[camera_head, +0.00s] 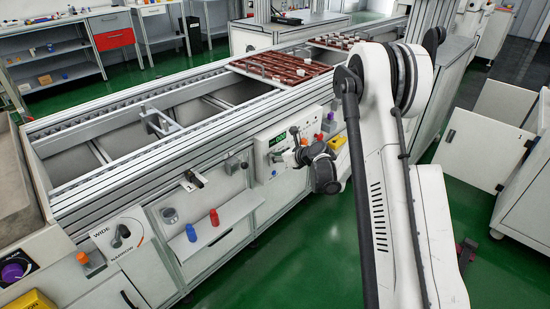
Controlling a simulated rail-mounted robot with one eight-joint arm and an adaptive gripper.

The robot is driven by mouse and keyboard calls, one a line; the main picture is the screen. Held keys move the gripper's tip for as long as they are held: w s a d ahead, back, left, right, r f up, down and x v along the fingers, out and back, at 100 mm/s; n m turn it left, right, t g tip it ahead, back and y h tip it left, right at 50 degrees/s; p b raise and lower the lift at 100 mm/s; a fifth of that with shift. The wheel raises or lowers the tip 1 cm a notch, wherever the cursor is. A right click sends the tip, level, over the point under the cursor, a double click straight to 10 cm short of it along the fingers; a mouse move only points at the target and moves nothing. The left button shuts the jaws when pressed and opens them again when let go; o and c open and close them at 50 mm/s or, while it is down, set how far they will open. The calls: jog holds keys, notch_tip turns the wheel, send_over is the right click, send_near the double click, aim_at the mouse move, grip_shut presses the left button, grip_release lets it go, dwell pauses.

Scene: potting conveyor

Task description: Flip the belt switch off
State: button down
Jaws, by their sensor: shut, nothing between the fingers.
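My gripper (283,157) is shut and empty, low in front of this panel. Its dark wrist hides the panel's lower right part. I cannot tell whether the fingertips touch the panel.
The conveyor carries brown trays (290,68) at the back. A WIDE/NARROW dial (121,235) is at the front left. A purple knob (12,272) is at far left. Green floor is open in front.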

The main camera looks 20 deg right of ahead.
jog(key=p+v, duration=0.2)
jog(key=v, duration=1.1)
jog(key=shift+s+r, duration=0.2)
jog(key=shift+r, duration=0.1)
jog(key=s+a+r+n+g+h+p, duration=0.1)
jog(key=s+a+r+n+p, duration=0.25)
jog(key=s+r+n, duration=0.55)
jog(key=s+a+r+n+g+h+p, duration=0.2)
jog(key=s+a+r+n, duration=0.3)
jog(key=r, duration=0.7)
jog(key=s+r+n+h+p, duration=0.1)
jog(key=s+r+n, duration=0.3)
jog(key=s+n, duration=0.4)
jog(key=s+r+n+h+p, duration=0.2)
jog(key=s+r+n+p, duration=0.2)
jog(key=s, duration=1.1)
jog(key=shift+a+r+n, duration=0.4)
jog(key=shift+r+n, duration=0.05)
jog(key=shift+n, duration=1.45)
